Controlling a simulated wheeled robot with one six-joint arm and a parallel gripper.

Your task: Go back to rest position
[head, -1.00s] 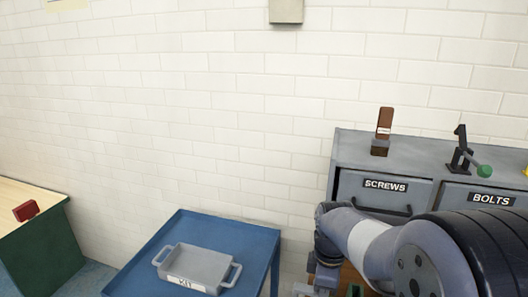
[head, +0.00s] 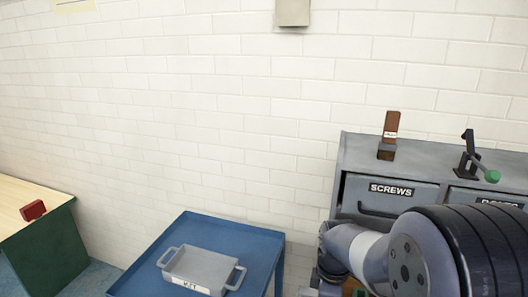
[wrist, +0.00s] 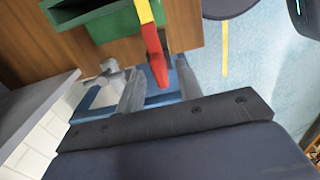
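My arm reaches in from the lower right of the head view, with its wrist end low beside the drawer cabinet (head: 350,160). The fingers are not clear there. In the wrist view my gripper (wrist: 158,88) shows two grey fingers standing apart. A red and yellow bar (wrist: 152,45) shows between and beyond them, and I see no finger closed on it. A green box-shaped thing (wrist: 95,22) is beside the bar.
A blue table (head: 135,280) carries a grey tray marked KIT (head: 200,265). A green bench with a wooden top (head: 25,200) and a red block (head: 33,210) stands left. A brown-handled thing (head: 391,125) and a green-knobbed clamp (head: 468,150) are on the cabinet.

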